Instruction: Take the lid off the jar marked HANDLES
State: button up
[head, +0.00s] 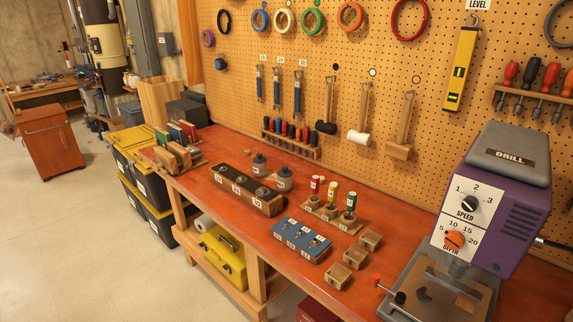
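I cannot make out a jar or a lid marked HANDLES in the head view. Two grey knob-topped pieces (285,179) stand behind a long dark wooden block with numbered labels (247,189) on the red workbench (205,153); no such word is readable on them. Several small wooden boxes (354,257) sit near the front right of the bench, their labels too small to read. My gripper is not in view.
A purple drill press (493,205) fills the right end of the bench. A blue block (302,240) and a rack of coloured-handled pieces (333,213) stand mid-bench. Tools hang on the pegboard (345,45) behind. A yellow toolbox (222,256) sits below; floor at left is clear.

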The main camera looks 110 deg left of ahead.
aim_at(260, 159)
jog(key=u, duration=3.95)
jog(key=i+j+z, duration=0.15)
jog(key=z, duration=0.6)
jog(key=i+j+z, duration=0.25)
jog(key=j, duration=0.35)
jog(key=i+j+z, duration=0.15)
jog(key=i+j, duration=0.15)
jog(key=i+j+z, duration=0.1)
jog(key=j, duration=0.3)
jog(key=i+j+z, duration=0.15)
jog(key=j, duration=0.2)
jog(key=i+j+z, duration=0.1)
jog(key=j, duration=0.25)
